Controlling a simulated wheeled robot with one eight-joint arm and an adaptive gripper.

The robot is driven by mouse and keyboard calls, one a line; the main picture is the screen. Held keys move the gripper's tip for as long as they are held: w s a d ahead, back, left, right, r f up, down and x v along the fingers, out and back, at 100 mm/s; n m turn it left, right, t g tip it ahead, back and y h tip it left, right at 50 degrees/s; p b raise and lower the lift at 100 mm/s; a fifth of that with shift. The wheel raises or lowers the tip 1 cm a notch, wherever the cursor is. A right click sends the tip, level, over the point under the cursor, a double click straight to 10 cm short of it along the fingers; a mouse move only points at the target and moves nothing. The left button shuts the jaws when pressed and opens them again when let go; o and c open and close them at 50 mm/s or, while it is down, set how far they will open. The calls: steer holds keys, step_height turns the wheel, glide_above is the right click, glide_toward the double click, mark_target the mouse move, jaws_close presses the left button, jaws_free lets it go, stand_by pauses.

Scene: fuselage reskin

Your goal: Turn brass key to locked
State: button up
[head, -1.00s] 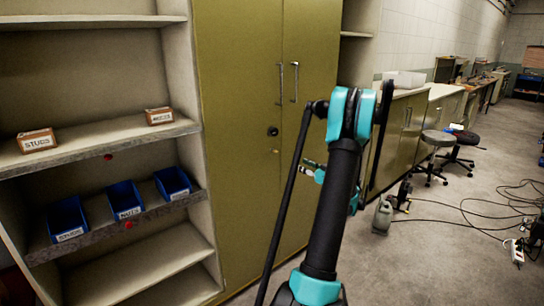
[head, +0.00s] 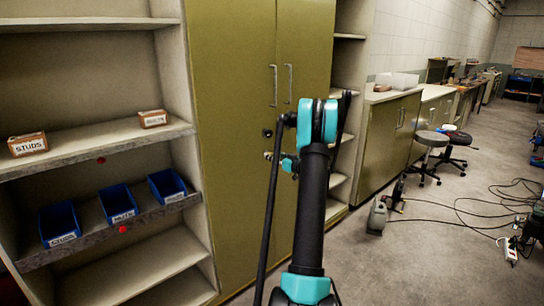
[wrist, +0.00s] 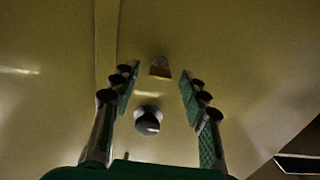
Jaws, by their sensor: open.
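The brass key (wrist: 160,68) is a small brass-coloured piece on the olive cabinet door (head: 235,200). In the wrist view it lies ahead, between and slightly beyond my fingertips, with no visible contact. Whether it is turned to locked cannot be read. My gripper (wrist: 158,80) is open and empty, one finger on each side. In the head view my gripper (head: 272,157) is small and partly behind my arm, close to the door, and hides the key. A round knob (wrist: 148,120) sits below the key in the wrist view; a dark round fitting (head: 267,132) shows on the door in the head view.
Two vertical door handles (head: 273,85) stand above the fitting. Open shelves (head: 90,145) on the left hold small boxes and blue bins (head: 118,203). A counter (head: 388,97), stools (head: 433,140) and floor cables lie to the right. Some floor there is clear.

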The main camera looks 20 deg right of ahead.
steer(key=shift+w+a, duration=0.2)
steer(key=shift+w, duration=0.35)
jaws_close()
steer(key=shift+m, duration=9)
